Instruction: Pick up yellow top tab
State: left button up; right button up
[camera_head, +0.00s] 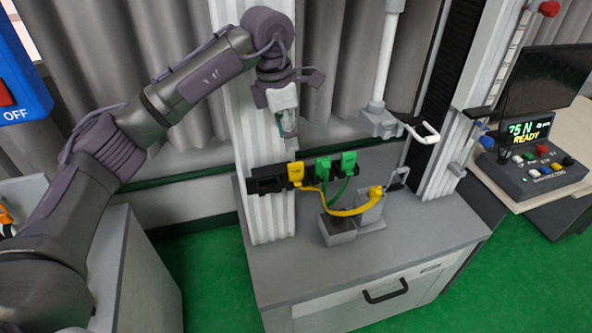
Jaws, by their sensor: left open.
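The yellow top tab (295,174) sits upright at the left part of a black holder on the white column. A yellow strap (345,212) hangs in a curve from near it to a yellow piece (376,192) on the right. My left arm reaches in from the left, and my left gripper (290,142) points down just above the yellow tab, apart from it in the picture. It is open and holds nothing that I can see; its fingers are small and hard to make out. My right gripper is not in view.
Two green tabs (322,169) (348,163) stand right of the yellow one in the black holder (267,181). Grey blocks (338,231) stand on the grey bench (428,237). A vertical rod (388,60) hangs over it. A control box (535,178) is at right.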

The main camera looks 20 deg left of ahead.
aim_at(296, 164)
pick_arm(q)
jog(key=f, duration=0.3)
jog(key=shift+w+d+f+p, duration=0.15)
jog(key=shift+d+f+p, duration=0.05)
jog(key=shift+p, duration=0.1)
jog(key=shift+d+f+p, duration=0.2)
jog(key=shift+f+p, duration=0.2)
jog(key=shift+f, duration=0.15)
jog(key=f, duration=0.1)
jog(key=f+p, duration=0.1)
jog(key=f, duration=0.1)
jog(key=shift+w+d+f, duration=0.25)
jog(key=shift+d, duration=0.1)
jog(key=shift+f+p, duration=0.3)
jog(key=shift+f, duration=0.1)
jog(key=shift+c, duration=0.4)
grip_shut()
